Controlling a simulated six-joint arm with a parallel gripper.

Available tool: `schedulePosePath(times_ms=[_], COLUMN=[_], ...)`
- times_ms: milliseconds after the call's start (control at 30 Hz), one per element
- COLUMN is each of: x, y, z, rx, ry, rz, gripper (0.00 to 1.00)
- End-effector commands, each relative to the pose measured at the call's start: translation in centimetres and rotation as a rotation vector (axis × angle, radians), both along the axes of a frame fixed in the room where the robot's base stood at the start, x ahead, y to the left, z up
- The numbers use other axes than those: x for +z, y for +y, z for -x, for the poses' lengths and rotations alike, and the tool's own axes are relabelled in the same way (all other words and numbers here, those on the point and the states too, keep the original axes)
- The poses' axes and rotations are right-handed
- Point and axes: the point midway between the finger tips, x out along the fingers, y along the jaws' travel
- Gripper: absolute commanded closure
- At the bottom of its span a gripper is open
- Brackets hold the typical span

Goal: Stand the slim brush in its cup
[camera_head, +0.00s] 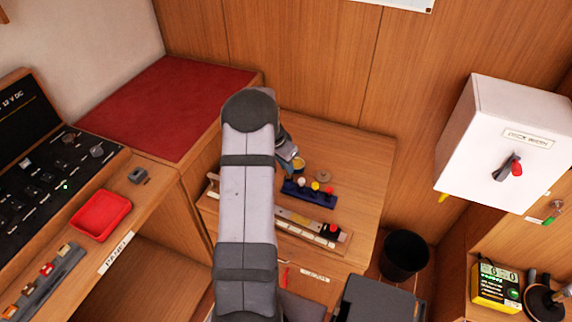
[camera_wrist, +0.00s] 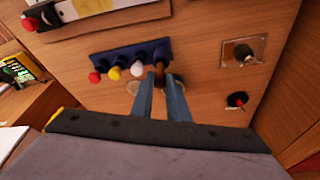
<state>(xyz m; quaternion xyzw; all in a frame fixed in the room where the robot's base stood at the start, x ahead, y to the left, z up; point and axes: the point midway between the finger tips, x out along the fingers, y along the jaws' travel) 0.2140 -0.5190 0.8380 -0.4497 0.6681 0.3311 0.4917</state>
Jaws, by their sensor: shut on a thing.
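My gripper (camera_wrist: 159,84) has two blue-grey fingers shut on a slim brown thing (camera_wrist: 158,70), probably the brush. It is at the end of a dark blue rack (camera_wrist: 128,58), beside its white ball. How far the brown thing reaches down, and whether it touches the rack, I cannot tell. In the head view my gripper (camera_head: 289,162) is near the left end of the rack (camera_head: 310,193), partly hidden by my arm. A small yellow-rimmed thing (camera_head: 298,164) shows beside the fingers. I cannot say which thing is the cup.
The rack carries white, yellow and red balls. A flat round disc (camera_head: 322,176) lies behind it. A long strip with a red knob (camera_head: 332,229) lies in front. A clear square piece with a black knob (camera_wrist: 243,52) is on the table. A black bin (camera_head: 404,255) stands right of the table.

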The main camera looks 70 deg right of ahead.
Motion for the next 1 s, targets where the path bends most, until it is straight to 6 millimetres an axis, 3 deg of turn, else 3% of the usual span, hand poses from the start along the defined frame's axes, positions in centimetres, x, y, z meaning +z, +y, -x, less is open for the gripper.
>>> schedulePosePath(times_ms=[967, 1000], x=[-1.9, -1.9], y=[0.0, 0.0], z=[0.0, 0.0], rx=[0.000, 0.000], ry=[0.000, 0.000], rz=[0.000, -0.001], gripper=[1.00, 0.83])
